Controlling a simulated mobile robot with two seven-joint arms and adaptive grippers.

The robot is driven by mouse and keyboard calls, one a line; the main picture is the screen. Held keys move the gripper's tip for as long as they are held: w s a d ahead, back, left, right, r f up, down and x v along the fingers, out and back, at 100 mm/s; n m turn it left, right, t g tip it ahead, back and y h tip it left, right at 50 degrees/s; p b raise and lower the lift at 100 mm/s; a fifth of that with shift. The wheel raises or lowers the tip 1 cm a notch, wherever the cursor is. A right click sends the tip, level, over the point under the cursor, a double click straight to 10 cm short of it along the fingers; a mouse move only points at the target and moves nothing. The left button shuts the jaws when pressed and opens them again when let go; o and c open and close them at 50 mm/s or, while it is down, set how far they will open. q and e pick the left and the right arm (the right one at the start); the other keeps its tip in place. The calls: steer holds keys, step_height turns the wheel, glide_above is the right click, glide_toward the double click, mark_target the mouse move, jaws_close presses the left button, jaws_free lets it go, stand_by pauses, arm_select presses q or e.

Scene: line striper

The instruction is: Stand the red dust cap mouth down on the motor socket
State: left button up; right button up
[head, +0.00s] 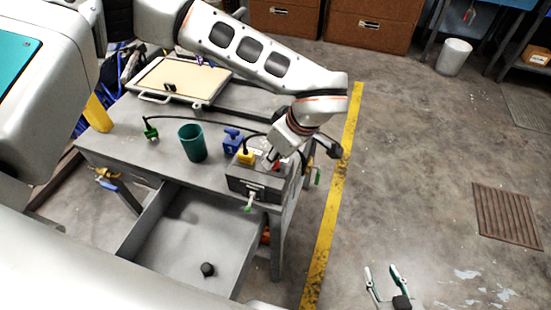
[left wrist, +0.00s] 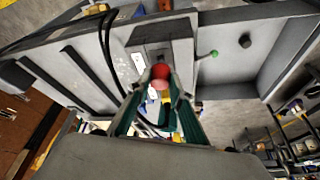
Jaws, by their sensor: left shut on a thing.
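The red dust cap (left wrist: 160,72) is between the fingertips of my left gripper (left wrist: 160,84) in the left wrist view. In the head view a bit of its red (head: 277,166) shows beside the left gripper (head: 272,160), low over the right end of the bench. A grey control box (head: 255,186) stands there, and it also shows just beyond the cap in the left wrist view (left wrist: 163,31). I cannot make out the motor socket, nor whether the cap touches anything. My right gripper (head: 386,284) is open and empty over the floor.
A drawer (head: 165,235) is open below, with a black knob-like piece (head: 207,269) inside. A framed board (head: 180,79) lies behind.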

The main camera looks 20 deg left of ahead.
arm_select(q)
steer(key=shift+f, duration=0.85)
steer(key=o, duration=0.8)
steer(key=shift+c, duration=0.2)
steer(key=shift+r, duration=0.3)
steer(key=b+v, duration=0.1)
steer(key=v, duration=1)
steer(key=shift+s+d+r, duration=0.15)
steer(key=shift+d+r, duration=0.1)
